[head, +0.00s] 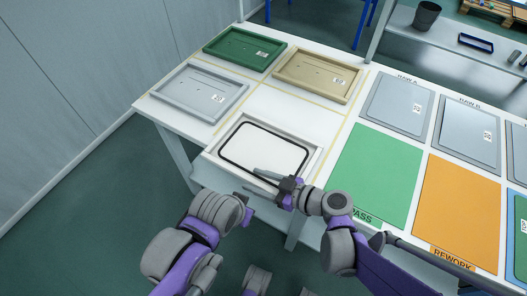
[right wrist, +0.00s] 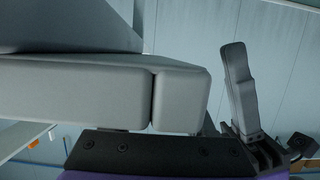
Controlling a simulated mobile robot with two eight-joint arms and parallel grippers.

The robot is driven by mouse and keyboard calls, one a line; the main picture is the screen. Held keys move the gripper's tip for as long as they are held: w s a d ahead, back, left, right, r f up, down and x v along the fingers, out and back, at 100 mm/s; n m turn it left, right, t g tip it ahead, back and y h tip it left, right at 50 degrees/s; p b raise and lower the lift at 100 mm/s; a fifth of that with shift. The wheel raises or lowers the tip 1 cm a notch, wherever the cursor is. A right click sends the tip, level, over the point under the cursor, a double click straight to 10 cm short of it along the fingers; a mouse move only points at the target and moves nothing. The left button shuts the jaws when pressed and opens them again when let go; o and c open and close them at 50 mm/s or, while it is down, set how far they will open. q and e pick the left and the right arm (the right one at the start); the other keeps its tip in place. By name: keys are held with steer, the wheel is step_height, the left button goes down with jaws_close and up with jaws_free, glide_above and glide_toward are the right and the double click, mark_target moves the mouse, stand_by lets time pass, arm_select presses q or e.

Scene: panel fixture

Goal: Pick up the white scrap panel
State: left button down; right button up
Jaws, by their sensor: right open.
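A white panel (head: 266,143) with a black rounded outline lies in a shallow pale tray (head: 314,163) at the front left of the table. My right gripper (head: 266,176) is open over the near edge of this panel, with nothing held; whether it touches cannot be told. In the right wrist view its two grey fingers (right wrist: 218,92) stand apart, and no panel shows between them. My left gripper (head: 246,207) is in front of the table's near edge, left of the right one; its fingers are too unclear to read.
Grey (head: 200,92), green (head: 243,48) and tan (head: 318,77) trays lie behind the white panel. To the right are a green PASS area (head: 375,170), an orange REWORK area (head: 460,212) and grey panels at RAW A (head: 398,103) and RAW B (head: 466,132).

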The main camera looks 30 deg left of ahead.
steer(key=shift+x, duration=1.05)
jaws_close()
stand_by(0.6)
